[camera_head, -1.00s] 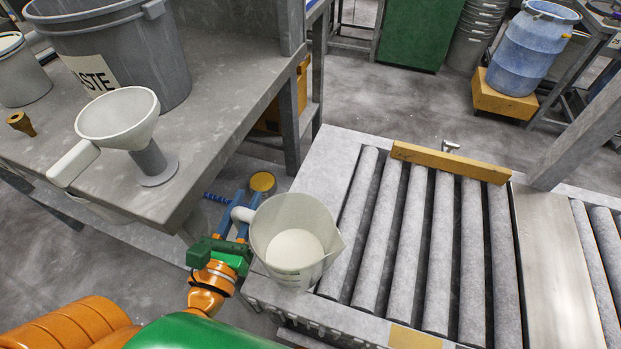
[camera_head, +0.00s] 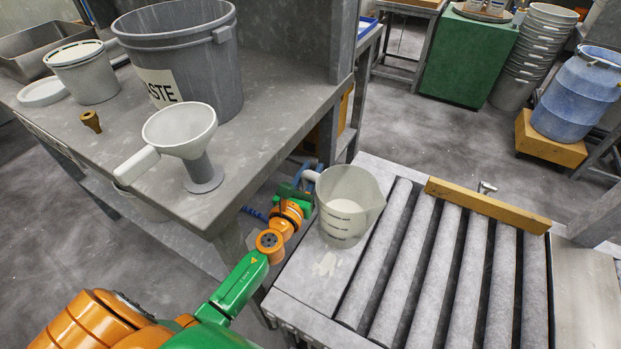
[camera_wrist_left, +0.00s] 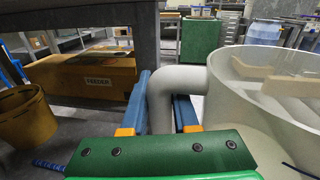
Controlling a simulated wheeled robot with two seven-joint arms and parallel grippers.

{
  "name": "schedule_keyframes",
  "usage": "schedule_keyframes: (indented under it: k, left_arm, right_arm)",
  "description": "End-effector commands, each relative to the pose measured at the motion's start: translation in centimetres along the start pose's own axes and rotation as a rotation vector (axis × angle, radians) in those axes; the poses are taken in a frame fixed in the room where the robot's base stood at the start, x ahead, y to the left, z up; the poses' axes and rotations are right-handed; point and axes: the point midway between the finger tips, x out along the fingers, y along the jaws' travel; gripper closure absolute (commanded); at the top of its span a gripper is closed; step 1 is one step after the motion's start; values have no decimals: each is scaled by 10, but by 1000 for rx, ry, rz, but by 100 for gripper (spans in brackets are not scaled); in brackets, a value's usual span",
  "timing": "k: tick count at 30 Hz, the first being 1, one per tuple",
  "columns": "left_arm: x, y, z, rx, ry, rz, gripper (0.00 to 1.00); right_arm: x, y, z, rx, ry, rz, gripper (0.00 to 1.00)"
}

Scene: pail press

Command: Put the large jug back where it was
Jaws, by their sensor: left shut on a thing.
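The large jug (camera_head: 345,212) is a pale translucent beaker with a spout, dark marks and a side handle. It is upright at the left end plate of the roller conveyor (camera_head: 330,290), beside the first roller. I cannot tell whether its base touches the plate. My left gripper (camera_head: 303,186) is shut on the jug's handle, on the jug's left side. In the left wrist view, the handle (camera_wrist_left: 168,82) passes between the blue fingers (camera_wrist_left: 160,112), and the jug body (camera_wrist_left: 265,105) fills the right. My right gripper is not in view.
A workbench (camera_head: 100,145) at left holds a grey waste bin (camera_head: 215,70), a white funnel (camera_head: 185,128) on a stand, and a small brass piece (camera_head: 91,121). A yellow bar (camera_head: 485,205) edges the conveyor's back. A pale patch (camera_head: 325,264) lies before the jug. The rollers are clear.

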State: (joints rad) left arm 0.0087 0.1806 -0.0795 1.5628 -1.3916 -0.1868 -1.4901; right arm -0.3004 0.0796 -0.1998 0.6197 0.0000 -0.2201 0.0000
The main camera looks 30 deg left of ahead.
Motion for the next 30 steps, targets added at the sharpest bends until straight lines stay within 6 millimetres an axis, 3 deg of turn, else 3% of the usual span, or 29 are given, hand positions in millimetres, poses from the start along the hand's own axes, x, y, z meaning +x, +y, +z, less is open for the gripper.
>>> schedule_keyframes:
  k: [5, 6, 9, 20, 30]
  left_arm:
    - [-1, -1, 1, -1, 3, -1, 100]
    - [-1, 0, 0, 2, 6, -1, 64]
    - [-1, 0, 0, 2, 5, -1, 42]
    - [-9, 0, 0, 3, 6, -1, 42]
    - [-80, 0, -2, 3, 7, -2, 42]
  right_arm:
    - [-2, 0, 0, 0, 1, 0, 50]
    - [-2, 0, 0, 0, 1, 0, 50]
    - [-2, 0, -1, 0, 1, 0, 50]
    - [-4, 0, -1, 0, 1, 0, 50]
    - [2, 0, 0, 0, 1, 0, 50]
